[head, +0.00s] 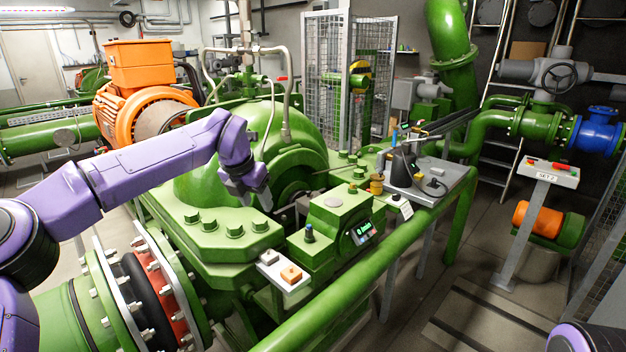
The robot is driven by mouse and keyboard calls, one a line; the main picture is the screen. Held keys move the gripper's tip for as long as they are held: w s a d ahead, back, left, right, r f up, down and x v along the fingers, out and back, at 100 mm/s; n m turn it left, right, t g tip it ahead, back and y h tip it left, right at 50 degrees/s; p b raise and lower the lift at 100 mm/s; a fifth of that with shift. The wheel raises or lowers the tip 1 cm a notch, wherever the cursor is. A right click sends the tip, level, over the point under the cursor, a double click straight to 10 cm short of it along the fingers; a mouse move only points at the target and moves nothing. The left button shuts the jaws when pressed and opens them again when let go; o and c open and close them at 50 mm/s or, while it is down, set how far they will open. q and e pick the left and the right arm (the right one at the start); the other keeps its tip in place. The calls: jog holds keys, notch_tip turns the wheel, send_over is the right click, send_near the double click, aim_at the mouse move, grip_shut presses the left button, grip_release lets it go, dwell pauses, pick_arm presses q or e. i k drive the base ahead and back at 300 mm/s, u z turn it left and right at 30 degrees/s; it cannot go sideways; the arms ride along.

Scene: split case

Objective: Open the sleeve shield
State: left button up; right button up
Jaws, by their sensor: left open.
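The green split-case pump (285,155) stands in the middle of the view. My left arm reaches in from the left, and its open, empty gripper (252,200) hangs in front of the pump casing, pointing down. To its right is the shaft gap (288,214) between the casing and the green bearing housing (337,215). The sleeve shield cannot be made out clearly there; the gripper and the housing partly cover this spot. Only a purple piece of my right arm shows at the bottom right corner; its gripper is out of view.
A green pipe rail (330,317) runs along the near side. A small box with an orange button (291,274) and a small display (362,232) sit by the housing. A grey tool shelf (440,180) stands right of it. The bolted flange (140,290) is below my left arm.

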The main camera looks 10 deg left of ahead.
aim_at(308, 192)
jog(key=i, duration=1.35)
